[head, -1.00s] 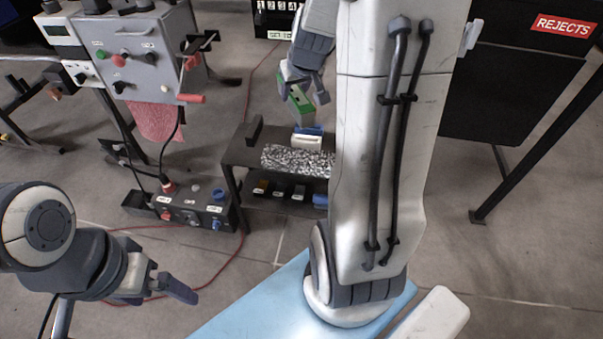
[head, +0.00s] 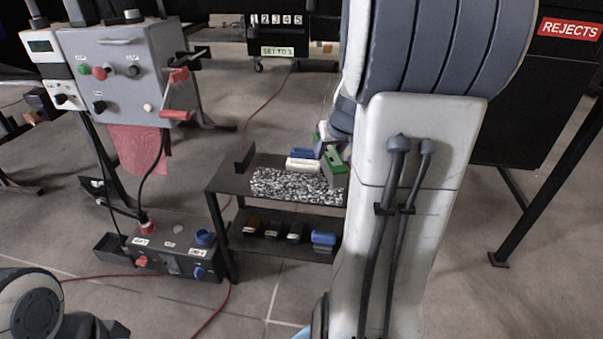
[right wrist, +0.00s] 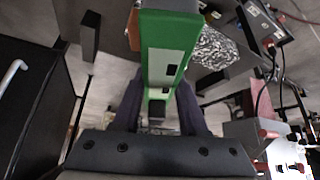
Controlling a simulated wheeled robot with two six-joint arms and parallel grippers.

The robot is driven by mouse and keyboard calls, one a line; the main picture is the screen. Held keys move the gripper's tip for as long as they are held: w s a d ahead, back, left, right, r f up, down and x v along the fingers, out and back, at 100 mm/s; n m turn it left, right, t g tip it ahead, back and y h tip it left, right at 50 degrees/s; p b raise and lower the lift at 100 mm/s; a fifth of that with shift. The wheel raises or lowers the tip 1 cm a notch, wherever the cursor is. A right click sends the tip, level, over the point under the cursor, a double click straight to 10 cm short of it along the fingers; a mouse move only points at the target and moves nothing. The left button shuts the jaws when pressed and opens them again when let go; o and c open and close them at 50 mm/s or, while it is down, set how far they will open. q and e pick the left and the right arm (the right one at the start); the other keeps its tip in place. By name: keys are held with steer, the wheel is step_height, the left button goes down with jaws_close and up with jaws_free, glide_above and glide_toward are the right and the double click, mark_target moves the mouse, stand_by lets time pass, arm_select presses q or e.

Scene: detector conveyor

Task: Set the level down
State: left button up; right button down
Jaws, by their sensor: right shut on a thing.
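The level is a green bar with dark patches; in the head view it (head: 334,170) shows beside my right arm, over the right end of a dark two-tier stand (head: 222,182). In the right wrist view the level (right wrist: 163,45) runs up and away between the fingers of my right gripper (right wrist: 160,108), which is shut on it. My right arm hides most of that gripper in the head view. I cannot tell whether the level touches the stand. My left gripper (head: 112,330) is cut off at the bottom left, its opening unclear.
A control box (head: 170,255) stands left of the stand, and a black REJECTS bin (head: 510,130) stands at right.

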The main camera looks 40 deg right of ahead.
steer(key=w+f, duration=0.1)
steer(key=w, duration=0.1)
steer(key=w+f, duration=0.2)
steer(key=w, duration=0.1)
steer(key=w+f, duration=0.1)
steer(key=w, duration=0.1)
steer(key=shift+w+a+f, duration=0.15)
steer(key=shift+a+f, duration=0.05)
steer(key=shift+a, duration=0.05)
steer(key=shift+w+f+b, duration=0.1)
steer(key=shift+f+b, duration=1.5)
steer(key=shift+f, duration=0.65)
steer(key=shift+c, duration=2.2)
jaws_free()
steer(key=shift+r, duration=0.1)
